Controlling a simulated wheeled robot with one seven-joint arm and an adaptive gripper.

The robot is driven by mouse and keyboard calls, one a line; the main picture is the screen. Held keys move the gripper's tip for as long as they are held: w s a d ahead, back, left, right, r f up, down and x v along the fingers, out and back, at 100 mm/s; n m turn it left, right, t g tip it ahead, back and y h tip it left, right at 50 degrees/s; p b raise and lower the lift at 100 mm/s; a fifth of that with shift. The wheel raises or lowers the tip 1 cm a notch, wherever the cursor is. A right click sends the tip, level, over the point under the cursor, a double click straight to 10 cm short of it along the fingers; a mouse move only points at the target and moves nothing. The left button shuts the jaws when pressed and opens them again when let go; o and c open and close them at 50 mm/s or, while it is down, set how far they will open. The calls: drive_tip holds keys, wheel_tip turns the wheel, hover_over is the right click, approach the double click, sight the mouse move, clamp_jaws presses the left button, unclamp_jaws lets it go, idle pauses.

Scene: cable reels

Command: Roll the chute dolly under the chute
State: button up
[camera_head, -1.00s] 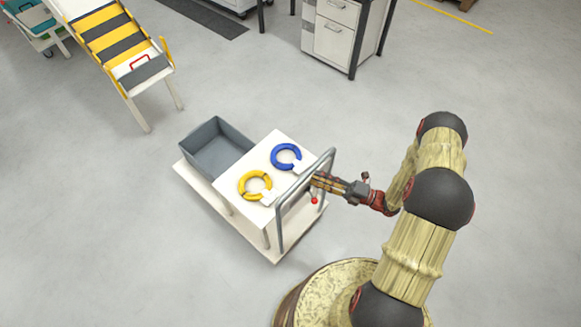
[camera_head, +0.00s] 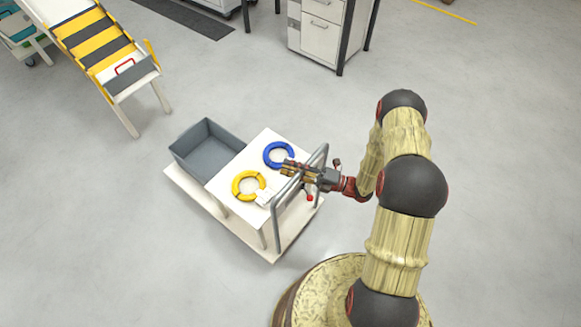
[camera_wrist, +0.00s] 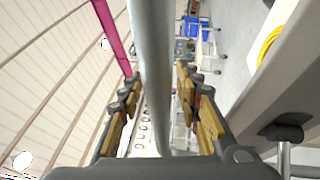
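The chute dolly (camera_head: 218,212) is a low white cart with a grey tube push handle (camera_head: 320,153) at its right end. It carries a grey open bin (camera_head: 191,161) and a white raised top with a yellow ring (camera_head: 237,189) and a blue ring (camera_head: 270,149). The chute (camera_head: 95,45), a sloping rack with yellow and dark bands, stands at upper left, its low end apart from the dolly. My gripper (camera_head: 286,168) reaches across the handle's top bar. In the wrist view the handle bar (camera_wrist: 152,60) runs between the spread fingers (camera_wrist: 158,82), with a gap on the right side.
A white drawer cabinet (camera_head: 320,40) with dark legs stands at the back. A cart with teal and green boxes (camera_head: 20,35) is at the far left. The floor between dolly and chute is clear.

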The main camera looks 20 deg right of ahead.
drive_tip(key=shift+c, duration=0.3)
drive_tip(key=c, duration=0.7)
clamp_jaws()
